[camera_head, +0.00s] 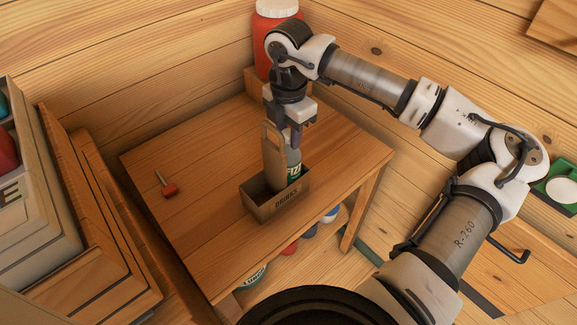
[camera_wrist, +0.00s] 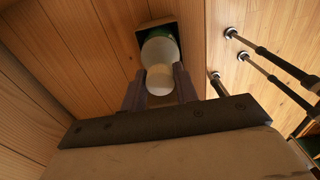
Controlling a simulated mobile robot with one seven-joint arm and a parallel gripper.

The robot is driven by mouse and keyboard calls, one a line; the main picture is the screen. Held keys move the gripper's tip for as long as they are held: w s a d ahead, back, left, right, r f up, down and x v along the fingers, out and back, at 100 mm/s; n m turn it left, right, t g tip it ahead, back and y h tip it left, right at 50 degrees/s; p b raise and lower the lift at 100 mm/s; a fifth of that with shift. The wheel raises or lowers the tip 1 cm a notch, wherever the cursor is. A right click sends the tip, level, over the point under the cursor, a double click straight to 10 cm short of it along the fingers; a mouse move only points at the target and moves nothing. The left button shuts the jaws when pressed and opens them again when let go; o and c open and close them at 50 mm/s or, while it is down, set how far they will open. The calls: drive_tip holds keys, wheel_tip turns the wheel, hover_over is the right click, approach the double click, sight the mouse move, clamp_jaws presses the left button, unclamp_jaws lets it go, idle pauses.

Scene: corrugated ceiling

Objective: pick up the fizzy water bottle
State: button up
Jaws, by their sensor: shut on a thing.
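The fizzy water bottle (camera_head: 293,167), pale with a green label, stands upright in a brown carrier (camera_head: 273,205) marked "DRINKS" on the wooden table. My gripper (camera_head: 292,132) is above the carrier, pointing down, shut on the top of the bottle. In the wrist view, the two dark fingers of my gripper (camera_wrist: 159,84) flank the pale cap, with the wider bottle (camera_wrist: 158,47) and some green beyond it. The carrier's dark rim (camera_wrist: 139,37) surrounds the bottle there. The bottle's lower part is hidden by the carrier's front wall.
The carrier's tall handle (camera_head: 272,152) rises just left of the bottle. A red-handled tool (camera_head: 169,190) lies on the table (camera_head: 215,160) at left. A large red jar (camera_head: 264,40) with a white lid stands at the back. Crates (camera_head: 35,190) stand left.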

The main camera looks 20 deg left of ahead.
clamp_jaws()
drive_tip(key=shift+r, duration=0.15)
